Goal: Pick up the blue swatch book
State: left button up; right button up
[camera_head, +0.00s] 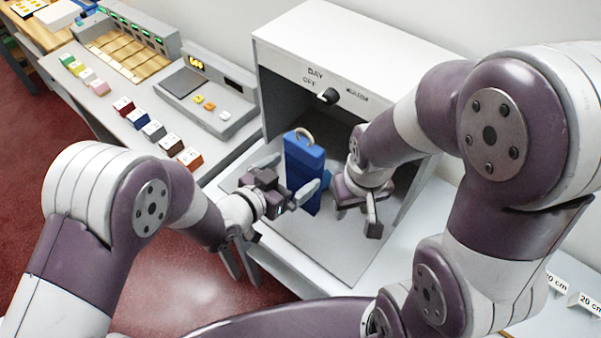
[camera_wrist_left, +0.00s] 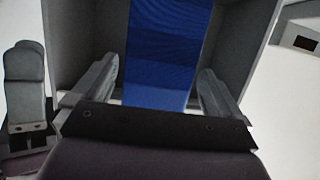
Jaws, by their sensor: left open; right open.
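The blue swatch book (camera_head: 304,160) stands upright on the floor of the light booth, with a pale loop handle on top. In the left wrist view the book (camera_wrist_left: 165,45) fills the space between the two fingers. My left gripper (camera_head: 289,177) is open, with a finger on either side of the book; I cannot tell whether they touch it. Its fingers also show in the left wrist view (camera_wrist_left: 158,92). The book's lower part is partly hidden by the left gripper. My right gripper (camera_head: 358,208) is open and empty, just right of the book.
The grey light booth (camera_head: 350,36) has walls and a roof around the book, with a knob (camera_head: 327,96) on its front. A counter to the left holds several coloured blocks (camera_head: 153,131), a control box (camera_head: 205,100) and a sorting tray (camera_head: 125,52).

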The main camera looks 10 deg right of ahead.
pick_arm(q)
jog(key=x, duration=0.7)
jog(key=shift+w+p, duration=0.1)
jog(key=shift+p, duration=0.25)
jog(key=shift+a, duration=0.15)
jog(key=c, duration=0.8)
jog(key=shift+c, duration=0.5)
